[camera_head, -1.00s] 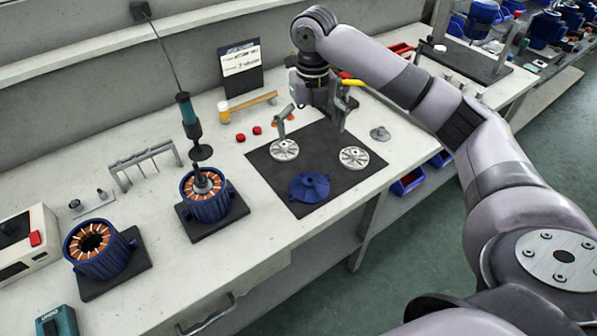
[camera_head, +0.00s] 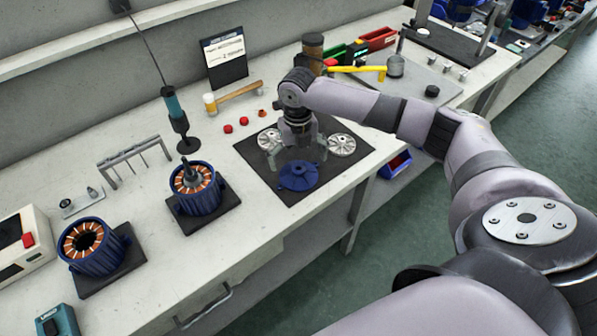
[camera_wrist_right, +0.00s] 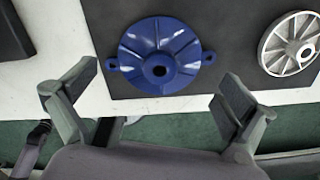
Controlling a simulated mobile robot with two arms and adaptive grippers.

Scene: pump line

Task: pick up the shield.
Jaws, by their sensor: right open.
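The shield, a blue ribbed disc with a central hole and two side ears, lies flat on the dark mat (camera_head: 285,196). It shows in the head view (camera_head: 298,177) and in the right wrist view (camera_wrist_right: 160,55). My right gripper (camera_head: 298,160) is open and empty, pointing down just behind and above the shield. In the wrist view its two fingers are spread wide, and the shield is seen between and beyond them. I cannot tell the exact height gap. My left gripper is not in view.
Two silver spoked discs (camera_head: 342,144) (camera_head: 269,140) lie on the mat behind the shield. A blue stator (camera_head: 200,200) under a hanging screwdriver (camera_head: 175,115) stands to the left. A hammer (camera_head: 238,92) and red caps (camera_head: 229,128) lie behind. The bench front is clear.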

